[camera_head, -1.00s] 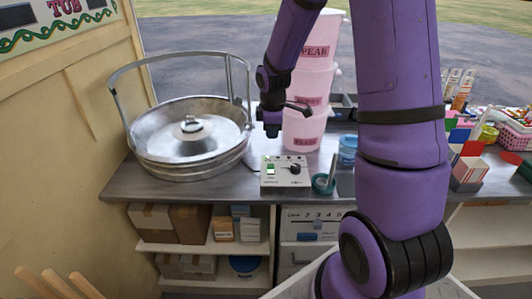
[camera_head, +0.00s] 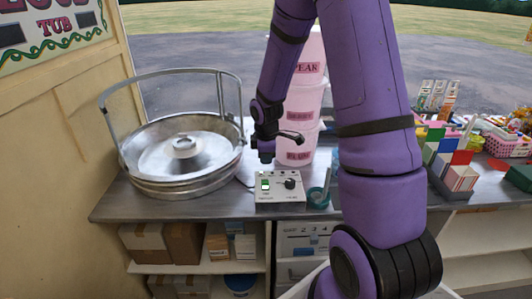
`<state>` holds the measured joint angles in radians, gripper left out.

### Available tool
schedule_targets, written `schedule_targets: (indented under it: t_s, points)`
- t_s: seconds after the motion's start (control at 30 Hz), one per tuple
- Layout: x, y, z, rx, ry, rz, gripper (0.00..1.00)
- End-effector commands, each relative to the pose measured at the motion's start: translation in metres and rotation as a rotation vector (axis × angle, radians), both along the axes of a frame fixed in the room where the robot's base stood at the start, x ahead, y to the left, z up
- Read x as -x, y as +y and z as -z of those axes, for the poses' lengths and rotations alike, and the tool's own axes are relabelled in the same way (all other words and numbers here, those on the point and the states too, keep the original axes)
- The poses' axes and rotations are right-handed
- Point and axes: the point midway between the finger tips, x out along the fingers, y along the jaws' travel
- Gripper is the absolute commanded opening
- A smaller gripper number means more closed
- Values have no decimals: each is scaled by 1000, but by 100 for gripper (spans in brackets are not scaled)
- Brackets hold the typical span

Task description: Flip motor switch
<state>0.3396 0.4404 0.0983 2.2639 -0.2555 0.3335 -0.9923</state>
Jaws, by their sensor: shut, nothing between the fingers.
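A small grey control box (camera_head: 277,199) stands on the counter, right of the metal tub. On its upper face are a green rocker switch (camera_head: 265,184) at the left and a black round knob (camera_head: 290,184) at the right. My gripper (camera_head: 266,158) points down just above the back left of the box, roughly in line with the switch. It is shut and empty. A small gap shows between it and the switch in the picture. Whether it touches the box cannot be told. The switch's exact tilt is too small to read.
A wide metal tub (camera_head: 184,165) with an upright hoop stands on the counter (camera_head: 125,202) at left. Stacked pink tubs (camera_head: 304,100) stand behind my gripper. A teal roll (camera_head: 317,197) sits right of the box. My arm hides part of the counter at right.

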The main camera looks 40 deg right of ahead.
Motion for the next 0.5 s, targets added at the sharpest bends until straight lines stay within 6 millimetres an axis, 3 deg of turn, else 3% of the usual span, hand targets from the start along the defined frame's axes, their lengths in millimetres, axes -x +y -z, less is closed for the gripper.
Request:
schedule_targets:
  t_s: [0.2,0.5]
  points:
    - [-3,-1,37,-1,4,-2,0]
    - [-7,-5,78,0,2,-1,0]
